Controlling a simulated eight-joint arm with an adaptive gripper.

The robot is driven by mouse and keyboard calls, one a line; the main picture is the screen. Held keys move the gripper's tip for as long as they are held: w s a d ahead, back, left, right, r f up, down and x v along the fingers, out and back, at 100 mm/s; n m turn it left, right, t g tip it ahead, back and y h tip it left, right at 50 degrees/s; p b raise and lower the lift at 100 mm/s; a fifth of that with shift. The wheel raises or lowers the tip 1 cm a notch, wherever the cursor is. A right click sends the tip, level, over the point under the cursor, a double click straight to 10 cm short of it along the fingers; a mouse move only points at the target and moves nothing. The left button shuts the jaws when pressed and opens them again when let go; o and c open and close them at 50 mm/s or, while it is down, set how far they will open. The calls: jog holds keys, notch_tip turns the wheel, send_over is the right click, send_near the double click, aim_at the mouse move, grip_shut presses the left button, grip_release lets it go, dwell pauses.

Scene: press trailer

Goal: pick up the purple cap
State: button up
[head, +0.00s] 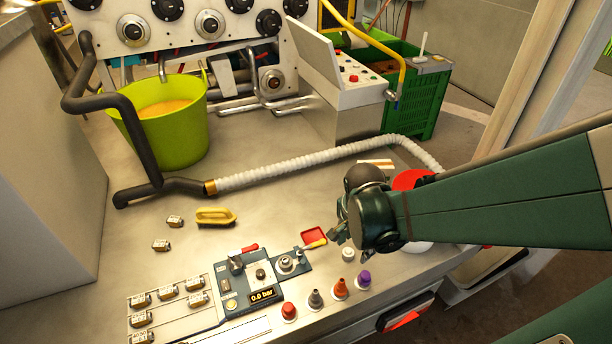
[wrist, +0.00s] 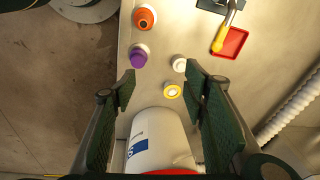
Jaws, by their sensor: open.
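The purple cap (head: 365,278) stands on the metal worktop near its front edge, at the right end of a row of small coloured caps. In the wrist view the purple cap (wrist: 138,57) lies beyond the left fingertip, left of centre. My gripper (head: 342,226) hangs above the worktop, behind and a little left of the cap. In the wrist view my gripper (wrist: 160,78) is open with nothing held between its two dark green fingers. The purple cap is apart from both fingers.
A white container (wrist: 157,135) with a red top is close below the gripper. A red tray (head: 314,236) lies left; a ribbed hose (head: 290,165) runs behind.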

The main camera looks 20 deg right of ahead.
aim_at(365, 274)
jog(key=d+f+m, duration=0.1)
jog(key=f, duration=0.1)
jog(key=s+f+m+g+b, duration=0.1)
jog(key=f, duration=0.1)
jog(key=s+d+f+m, duration=0.1)
jog(key=f, duration=0.1)
jog(key=shift+s+d+m, duration=0.1)
jog(key=shift+d+m, duration=0.25)
jog(key=shift+m, duration=0.05)
jog(key=shift+s+d+f+m+g, duration=0.15)
jog(key=shift+s+f+m+g, duration=0.15)
jog(key=shift+f, duration=0.2)
jog(key=shift+f, duration=0.1)
jog(key=shift+d+f+b, duration=0.15)
jog(key=shift+f+b, duration=0.5)
jog(key=shift+f, duration=0.5)
jog(key=shift+s+d+f+b, duration=0.15)
jog(key=shift+f+b, duration=0.45)
jog(key=shift+f, duration=0.7)
jog(key=shift+d+f+b, duration=0.1)
jog(key=shift+f+b, duration=0.5)
jog(key=shift+f, duration=0.7)
jog(key=c, duration=1)
